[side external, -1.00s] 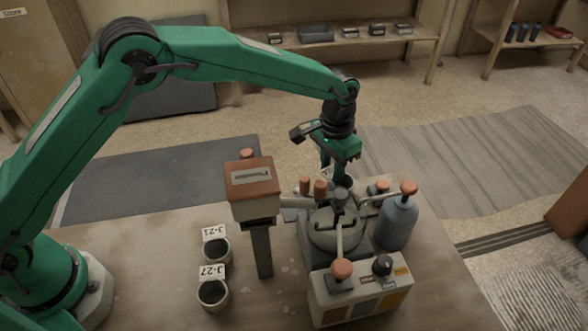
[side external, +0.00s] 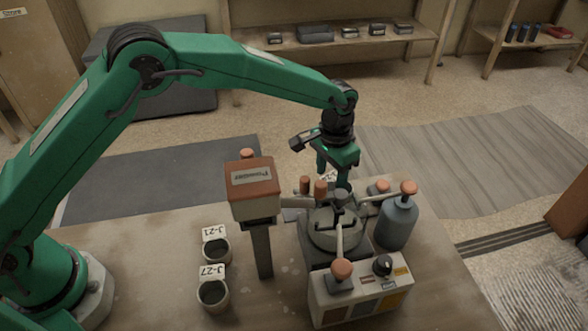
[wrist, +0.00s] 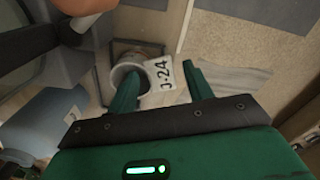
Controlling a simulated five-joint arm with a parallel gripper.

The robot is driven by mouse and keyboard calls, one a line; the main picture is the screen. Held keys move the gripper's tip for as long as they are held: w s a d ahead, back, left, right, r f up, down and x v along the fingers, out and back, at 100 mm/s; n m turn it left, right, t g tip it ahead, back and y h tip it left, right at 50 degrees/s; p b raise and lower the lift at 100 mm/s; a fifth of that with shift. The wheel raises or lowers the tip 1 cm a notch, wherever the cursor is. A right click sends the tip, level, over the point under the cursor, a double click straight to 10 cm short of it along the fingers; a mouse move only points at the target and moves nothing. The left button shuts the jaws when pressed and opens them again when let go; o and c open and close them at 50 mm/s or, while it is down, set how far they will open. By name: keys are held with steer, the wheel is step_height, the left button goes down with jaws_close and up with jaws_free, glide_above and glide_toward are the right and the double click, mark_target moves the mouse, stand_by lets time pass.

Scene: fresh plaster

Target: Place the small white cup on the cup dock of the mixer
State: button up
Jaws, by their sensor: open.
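My gripper (side external: 333,174) is open behind the mixer (side external: 336,232), on its far side. In the wrist view its two green fingers (wrist: 162,70) are spread apart. A small white cup (wrist: 118,76) with a J-24 tag shows just beyond the fingertips. The left finger overlaps the cup's rim in the picture; I cannot tell whether they touch. The cup appears to stand on a squarish grey plate (wrist: 152,49), perhaps the cup dock. In the side view the gripper and mixer hide most of the cup; a bit of white tag (side external: 328,177) shows.
Two more cups, tagged J-21 (side external: 217,252) and J-27 (side external: 213,295), stand on the table (side external: 150,275) to the left. A powder hopper (side external: 252,190) stands left of the mixer, and a blue-grey bottle (side external: 397,222) right of it. Levers with orange knobs crowd the mixer.

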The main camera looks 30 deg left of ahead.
mark_target(327, 177)
steer(key=shift+r, duration=0.1)
step_height(327, 177, up, 12)
stand_by(0.6)
stand_by(0.4)
steer(key=s+a+r+n+t, duration=0.1)
steer(key=s+a+r, duration=0.4)
steer(key=a+r, duration=0.3)
steer(key=s+a+r+n+t, duration=0.1)
steer(key=s+a+r+t, duration=0.1)
steer(key=s+a+r, duration=0.55)
steer(key=s+a+f+n+t, duration=0.1)
steer(key=s+a+f, duration=0.2)
steer(key=s+a, duration=0.3)
steer(key=s+a+f+n+t, duration=0.1)
steer(key=s+a+f, duration=0.2)
steer(key=s+a, duration=0.3)
steer(key=s, duration=0.4)
steer(key=shift+s+n+t, duration=0.3)
steer(key=shift+s, duration=0.05)
